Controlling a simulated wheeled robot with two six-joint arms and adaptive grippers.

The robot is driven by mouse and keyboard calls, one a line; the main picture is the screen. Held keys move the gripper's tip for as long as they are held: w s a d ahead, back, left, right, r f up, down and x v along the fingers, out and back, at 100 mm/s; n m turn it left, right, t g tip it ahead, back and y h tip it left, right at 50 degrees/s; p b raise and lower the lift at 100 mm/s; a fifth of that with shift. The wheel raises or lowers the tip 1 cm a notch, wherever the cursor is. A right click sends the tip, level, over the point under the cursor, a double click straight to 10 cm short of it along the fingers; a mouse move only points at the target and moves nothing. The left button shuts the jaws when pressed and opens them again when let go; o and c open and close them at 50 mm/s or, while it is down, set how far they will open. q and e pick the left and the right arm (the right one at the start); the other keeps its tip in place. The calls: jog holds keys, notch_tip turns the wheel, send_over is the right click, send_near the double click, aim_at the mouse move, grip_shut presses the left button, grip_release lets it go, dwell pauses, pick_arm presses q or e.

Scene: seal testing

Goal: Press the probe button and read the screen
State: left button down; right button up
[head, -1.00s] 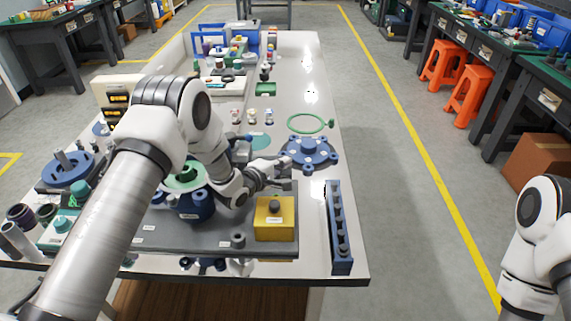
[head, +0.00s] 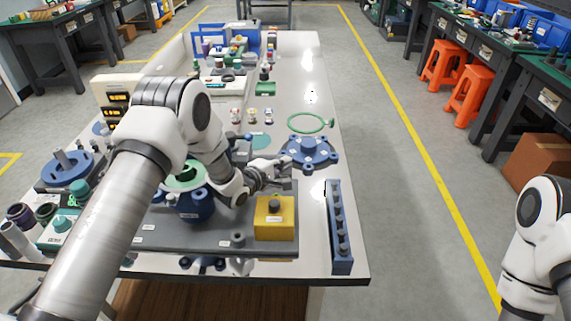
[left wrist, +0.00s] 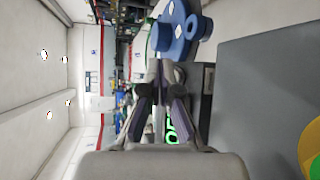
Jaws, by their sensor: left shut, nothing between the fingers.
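My left gripper (head: 287,172) is shut and empty. It is above the grey base plate (head: 160,236), behind the yellow box (head: 274,230) and in front of the blue flange (head: 308,150). In the left wrist view the closed fingers (left wrist: 158,72) point toward the blue flange (left wrist: 178,32). I cannot pick out the probe for certain. My right gripper is out of view.
A blue holed rail (head: 338,230) lies right of the yellow box near the table edge. A dark blue housing (head: 196,206) stands left of my left gripper. A green ring (head: 307,123) lies farther back. The white tabletop right of the middle is mostly clear.

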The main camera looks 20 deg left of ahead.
pick_arm(q)
jog(key=shift+w+a+f+b, duration=0.1)
jog(key=shift+w+f+b, duration=0.25)
jog(key=shift+f, duration=0.1)
dwell(0.6)
jog(key=shift+s+r+p, duration=0.5)
jog(key=shift+r+p, duration=0.15)
jog(key=shift+p, duration=0.05)
jog(key=s+r+p, duration=0.1)
jog(key=s+d+r+p, duration=0.1)
jog(key=p, duration=0.1)
jog(key=shift+r, duration=0.4)
jog(key=shift+s+d+r+p, duration=0.1)
jog(key=shift+s+r+p, duration=0.35)
jog(key=shift+s+p, duration=0.05)
jog(key=shift+s, duration=0.1)
